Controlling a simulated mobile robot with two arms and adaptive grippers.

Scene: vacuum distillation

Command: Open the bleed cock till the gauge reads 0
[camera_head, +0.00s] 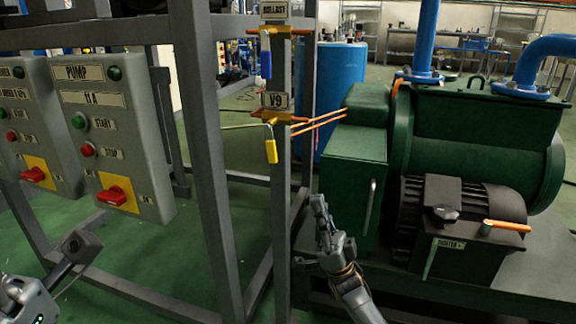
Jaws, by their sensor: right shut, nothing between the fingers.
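Two small cocks sit on a grey upright post. The upper cock (265,65) has a blue lever hanging down, under a tag too small to read surely. The lower cock (271,150) has a yellow lever hanging down, under a tag reading V9. I cannot tell which is the bleed cock. No gauge can be made out. My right gripper (319,208) is shut and empty, pointing up, below and right of the yellow lever and apart from it. My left gripper (82,244) shows partly at the lower left, below the panel; its finger state is unclear.
A grey PUMP control box (112,140) with a red switch hangs at the left, beside a similar box. Grey frame posts (200,150) stand between it and the cocks. A green pump (470,140) with motor fills the right. Thin orange pipes run from V9 towards it.

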